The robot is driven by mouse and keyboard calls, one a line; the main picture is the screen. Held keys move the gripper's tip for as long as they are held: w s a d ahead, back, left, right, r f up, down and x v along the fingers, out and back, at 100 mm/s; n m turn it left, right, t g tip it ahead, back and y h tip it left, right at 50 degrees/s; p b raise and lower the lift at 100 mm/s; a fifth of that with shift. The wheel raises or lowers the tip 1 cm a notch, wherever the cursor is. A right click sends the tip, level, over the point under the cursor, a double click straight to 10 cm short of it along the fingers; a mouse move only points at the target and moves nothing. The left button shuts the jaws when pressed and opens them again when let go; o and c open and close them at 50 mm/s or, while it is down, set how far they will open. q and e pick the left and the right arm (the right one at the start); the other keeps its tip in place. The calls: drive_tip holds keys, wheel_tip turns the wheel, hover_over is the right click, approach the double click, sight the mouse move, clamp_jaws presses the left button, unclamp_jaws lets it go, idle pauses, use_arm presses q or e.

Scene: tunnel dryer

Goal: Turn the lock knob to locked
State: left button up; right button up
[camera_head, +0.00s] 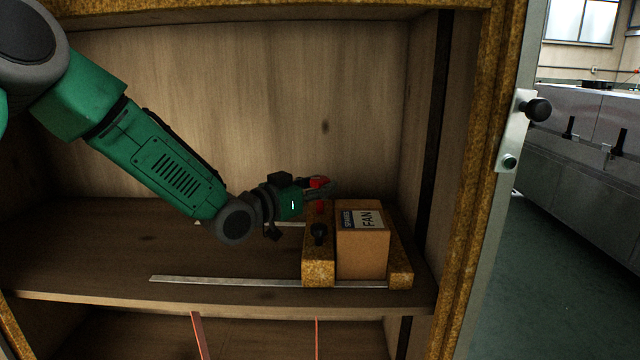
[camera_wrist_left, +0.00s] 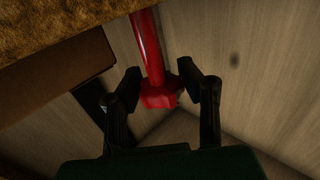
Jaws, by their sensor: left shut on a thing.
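A red knob on a red rod shows in the left wrist view (camera_wrist_left: 158,97) between my left gripper's dark fingers. In the head view, the same red part (camera_head: 319,182) shows at the fingertips, above a wooden side block (camera_head: 318,268). My left gripper (camera_head: 322,189) is shut on the red knob; its fingers partly hide it in the head view. A black knob (camera_head: 319,233) stands on the front of the block, apart from the gripper. The pictures do not show for certain which knob is the lock knob. My right gripper is not in view.
A cardboard box (camera_head: 360,256) labelled FAN stands between the side blocks on the cabinet shelf (camera_head: 100,245). A metal strip (camera_head: 220,281) runs along the shelf. The cabinet's right edge carries a metal plate with another black knob (camera_head: 537,109). The left shelf is clear.

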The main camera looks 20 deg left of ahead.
use_arm(q)
drive_tip(key=o, duration=1.2)
drive_tip(key=shift+o, duration=0.2)
drive_tip(key=shift+a, duration=0.1)
drive_tip(key=v, duration=1.2)
drive_tip(key=shift+w+f, duration=0.1)
